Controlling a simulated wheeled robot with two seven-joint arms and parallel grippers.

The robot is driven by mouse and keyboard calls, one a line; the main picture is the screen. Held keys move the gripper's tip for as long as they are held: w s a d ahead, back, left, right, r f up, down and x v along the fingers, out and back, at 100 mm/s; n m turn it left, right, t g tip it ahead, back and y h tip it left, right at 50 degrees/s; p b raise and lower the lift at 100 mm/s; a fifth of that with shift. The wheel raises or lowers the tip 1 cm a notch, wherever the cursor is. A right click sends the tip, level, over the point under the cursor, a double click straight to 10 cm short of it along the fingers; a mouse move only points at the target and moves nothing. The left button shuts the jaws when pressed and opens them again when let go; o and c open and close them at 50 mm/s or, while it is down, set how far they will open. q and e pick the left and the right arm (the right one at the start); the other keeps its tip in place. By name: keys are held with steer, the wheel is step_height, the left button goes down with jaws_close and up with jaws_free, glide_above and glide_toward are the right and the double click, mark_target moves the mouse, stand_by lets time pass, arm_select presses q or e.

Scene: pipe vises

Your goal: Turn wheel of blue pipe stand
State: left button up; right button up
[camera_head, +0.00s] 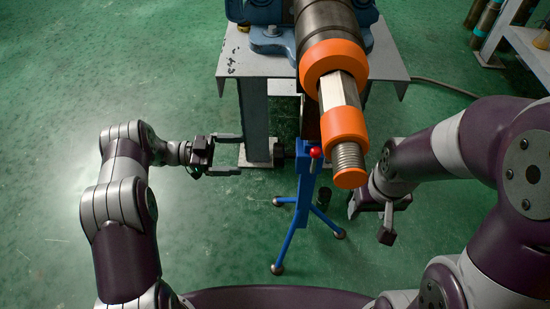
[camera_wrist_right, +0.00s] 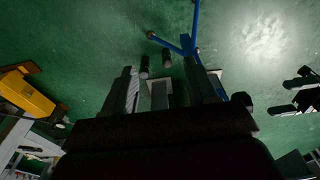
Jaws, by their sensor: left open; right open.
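The blue pipe stand (camera_head: 303,195) stands on the floor on splayed legs with ball feet, below the large pipe. A small red ball (camera_head: 316,152) shows near its top; I cannot clearly make out a wheel. In the right wrist view part of the blue stand (camera_wrist_right: 187,43) shows at the top. My left gripper (camera_head: 238,154) is open and empty, left of the stand, fingers pointing right towards it. My right gripper (camera_head: 371,221) is open and empty, right of the stand and apart from it. Its dark fingers (camera_wrist_right: 163,72) also show in the right wrist view.
A heavy pipe with orange collars (camera_head: 333,65) juts towards me over the stand from a blue vise on a grey metal table (camera_head: 232,60). A shelf (camera_head: 515,40) is at the upper right. A yellow object (camera_wrist_right: 25,92) shows in the right wrist view. The left floor is clear.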

mark_target(279, 155)
arm_select(q)
steer(key=d+b, duration=0.2)
steer(key=d, duration=0.9)
steer(key=shift+d, duration=0.3)
steer(key=shift+d+b, duration=0.3)
steer(key=shift+d, duration=0.25)
steer(key=c, duration=1)
